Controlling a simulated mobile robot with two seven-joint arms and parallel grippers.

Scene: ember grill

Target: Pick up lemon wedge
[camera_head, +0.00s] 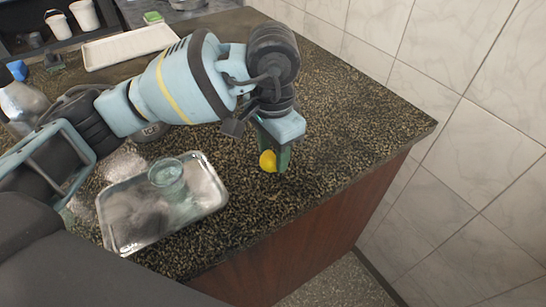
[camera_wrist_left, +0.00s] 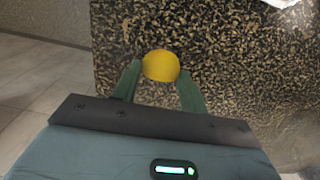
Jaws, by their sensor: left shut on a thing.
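The lemon wedge (camera_head: 267,161) is a small yellow piece at my left gripper's fingertips, over the speckled counter. My left gripper (camera_head: 276,158) points down and is shut on it. In the left wrist view the lemon wedge (camera_wrist_left: 161,66) shows as a rounded yellow shape between the two green fingertips of the left gripper (camera_wrist_left: 159,74). Whether the wedge touches the counter or is slightly above it, I cannot tell. My right gripper is not in view.
A metal tray (camera_head: 215,203) with a clear glass (camera_head: 166,172) on it stands left of the gripper. A white tray (camera_head: 92,62) lies at the back. The counter (camera_head: 370,118) is bare to the right, up to its edge near the tiled wall (camera_head: 440,100).

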